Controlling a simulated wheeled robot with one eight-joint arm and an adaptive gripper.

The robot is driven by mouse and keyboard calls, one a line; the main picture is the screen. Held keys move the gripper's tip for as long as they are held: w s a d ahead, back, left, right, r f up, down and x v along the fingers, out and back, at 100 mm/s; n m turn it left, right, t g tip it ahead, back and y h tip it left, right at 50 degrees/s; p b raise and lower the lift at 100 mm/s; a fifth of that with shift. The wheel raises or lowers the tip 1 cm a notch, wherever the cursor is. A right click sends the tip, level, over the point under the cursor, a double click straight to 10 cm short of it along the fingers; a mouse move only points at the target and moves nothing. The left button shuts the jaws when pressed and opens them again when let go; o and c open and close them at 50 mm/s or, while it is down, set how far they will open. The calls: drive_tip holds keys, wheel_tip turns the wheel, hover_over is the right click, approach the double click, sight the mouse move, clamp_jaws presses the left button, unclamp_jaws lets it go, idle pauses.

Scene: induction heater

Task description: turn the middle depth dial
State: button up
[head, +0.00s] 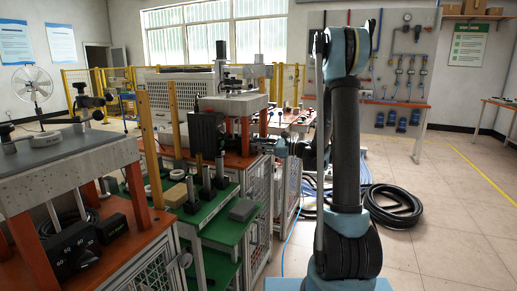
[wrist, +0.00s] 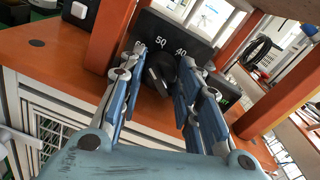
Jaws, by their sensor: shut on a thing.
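In the wrist view the depth dial (wrist: 164,68) is a round black knob with a bar-like grip. It sits on the front of a black box (wrist: 188,38) marked 50 and 40. My gripper (wrist: 163,76) has its two blue-grey fingers on either side of the knob, shut on it. The fingers hide the knob's sides and part of the scale. In the head view my gripper (head: 283,148) is at the middle station, near an orange post, and the dial there cannot be made out.
Orange posts (wrist: 107,35) stand left and right of the box, close to my fingers. An orange tabletop (wrist: 50,52) lies below. In the head view a nearer station has another black dial box (head: 75,247). A coiled black hose (head: 395,208) lies on the floor at right.

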drive_tip(key=shift+w, duration=0.1)
drive_tip(key=o, duration=1.1)
drive_tip(key=shift+c, duration=0.2)
drive_tip(key=v, duration=1.2)
